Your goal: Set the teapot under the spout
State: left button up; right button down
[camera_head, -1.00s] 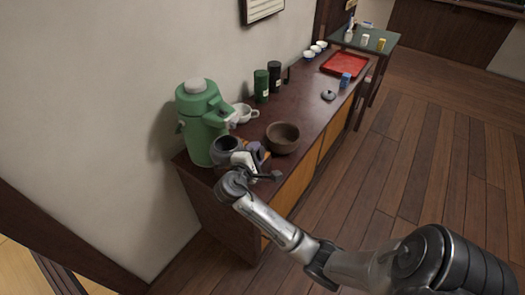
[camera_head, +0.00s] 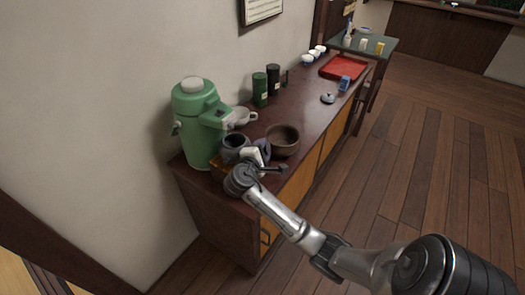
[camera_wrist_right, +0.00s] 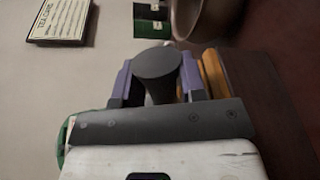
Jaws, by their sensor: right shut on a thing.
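The teapot (camera_head: 236,146) is a small dark grey pot with an open top. It is beside the green dispenser (camera_head: 197,140), in front of and below its spout (camera_head: 214,116). I cannot tell whether its mouth is right under the spout or whether its base touches anything. My right gripper (camera_head: 260,152) is shut on the teapot's side handle. In the right wrist view the round dark handle end (camera_wrist_right: 158,63) is between the purple fingers. The pot's body is hidden there. A round grey lid (camera_head: 328,98) lies farther along the counter. My left gripper is not in view.
A brown bowl (camera_head: 283,141) stands close right of the teapot. A white cup (camera_head: 240,117) is behind it. Green and black canisters (camera_head: 260,90) stand near the wall. A red tray (camera_head: 344,67) and a blue box (camera_head: 345,83) are farther back. Wooden slats (camera_head: 221,174) show below the teapot.

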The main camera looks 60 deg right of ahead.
jog(key=c, duration=0.7)
grip_release()
jog(key=shift+r, duration=0.1)
